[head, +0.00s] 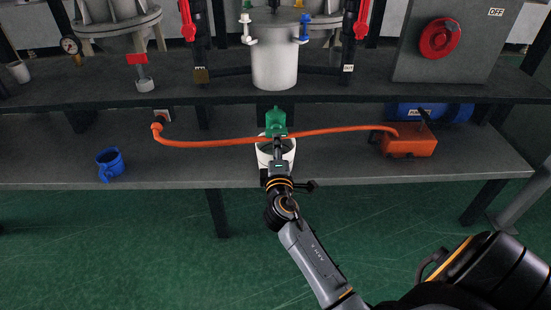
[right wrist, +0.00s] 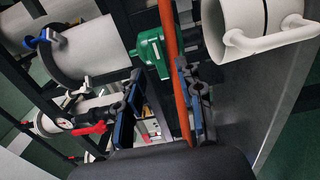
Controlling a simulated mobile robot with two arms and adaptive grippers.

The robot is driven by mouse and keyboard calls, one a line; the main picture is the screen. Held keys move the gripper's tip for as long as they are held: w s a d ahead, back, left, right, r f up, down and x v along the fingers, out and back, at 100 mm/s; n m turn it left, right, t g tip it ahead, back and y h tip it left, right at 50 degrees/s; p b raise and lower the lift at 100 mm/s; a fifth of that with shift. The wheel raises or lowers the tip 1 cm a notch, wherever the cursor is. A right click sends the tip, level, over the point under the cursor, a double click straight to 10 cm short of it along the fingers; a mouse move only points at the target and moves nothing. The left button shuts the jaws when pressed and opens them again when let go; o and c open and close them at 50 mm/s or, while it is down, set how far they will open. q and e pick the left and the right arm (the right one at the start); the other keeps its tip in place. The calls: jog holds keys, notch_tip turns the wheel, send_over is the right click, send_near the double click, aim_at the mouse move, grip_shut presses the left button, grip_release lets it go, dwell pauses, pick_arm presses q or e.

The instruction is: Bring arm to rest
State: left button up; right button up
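My right gripper (head: 277,148) reaches up from the bottom right to the lower shelf, just in front of a green fitting (head: 275,120). In the right wrist view the two blue-padded fingers of my right gripper (right wrist: 160,78) stand apart. The green fitting (right wrist: 152,50) lies beyond the fingertips. The orange hose (right wrist: 170,40) passes close to the right-hand finger; I cannot tell whether they touch. A white mug (head: 264,152) is partly hidden behind the gripper in the head view. My left gripper is not in view.
A blue mug (head: 110,163) lies on the lower shelf (head: 230,173) at left. An orange box (head: 408,143) and a blue cylinder (head: 432,112) are at right. The upper shelf (head: 200,97) overhangs behind the gripper. The green floor (head: 130,250) in front is clear.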

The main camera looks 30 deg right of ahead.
jog(key=shift+v, duration=1)
